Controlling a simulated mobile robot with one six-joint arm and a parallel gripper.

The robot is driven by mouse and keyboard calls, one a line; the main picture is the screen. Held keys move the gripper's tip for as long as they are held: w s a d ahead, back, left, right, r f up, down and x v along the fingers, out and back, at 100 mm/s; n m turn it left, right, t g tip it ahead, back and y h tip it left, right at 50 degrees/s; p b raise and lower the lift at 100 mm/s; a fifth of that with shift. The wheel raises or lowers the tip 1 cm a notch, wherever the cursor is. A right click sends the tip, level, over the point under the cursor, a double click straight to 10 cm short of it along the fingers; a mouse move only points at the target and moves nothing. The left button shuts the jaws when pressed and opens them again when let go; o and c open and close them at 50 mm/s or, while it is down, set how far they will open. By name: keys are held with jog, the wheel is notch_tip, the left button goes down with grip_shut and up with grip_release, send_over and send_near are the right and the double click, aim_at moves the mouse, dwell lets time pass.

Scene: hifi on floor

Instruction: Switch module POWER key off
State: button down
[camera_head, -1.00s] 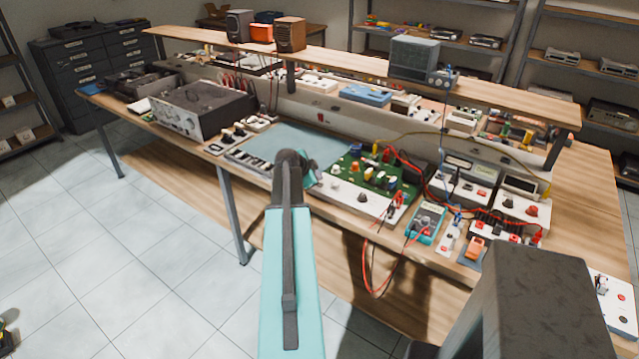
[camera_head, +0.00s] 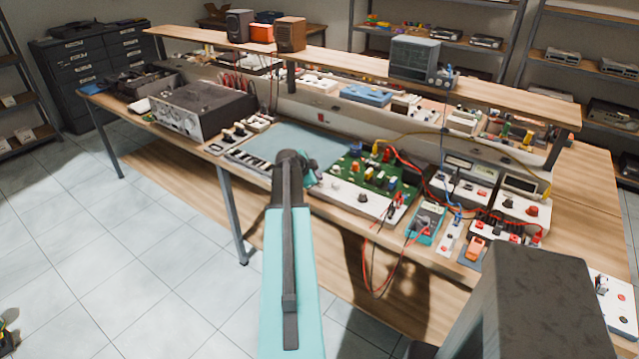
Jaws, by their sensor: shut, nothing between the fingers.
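My teal arm (camera_head: 290,265) reaches forward from the bottom centre to the front edge of the bench. Its dark joint (camera_head: 289,165) stands in front of the green circuit board's left end, with a small teal part of my arm just right of it. My gripper's fingers are not distinguishable; they seem hidden behind the arm. No POWER label is readable, so I cannot tell which module carries that key. Candidates are a white panel with a switch and red buttons (camera_head: 617,305) at the right edge and a narrow white module (camera_head: 450,238) near the front edge.
The wooden bench holds a silver hifi unit (camera_head: 192,108), a green circuit board (camera_head: 348,172), a teal multimeter (camera_head: 426,223) and an orange-topped module (camera_head: 474,246). Red leads (camera_head: 368,262) hang over the front edge. A raised shelf (camera_head: 350,65) runs along the back.

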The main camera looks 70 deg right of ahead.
jog(key=shift+f+b, duration=0.45)
jog(key=shift+b, duration=0.4)
jog(key=shift+r, duration=0.1)
dwell(0.5)
jog(key=shift+r, duration=0.3)
jog(key=shift+r, duration=0.1)
jog(key=shift+r, duration=2.95)
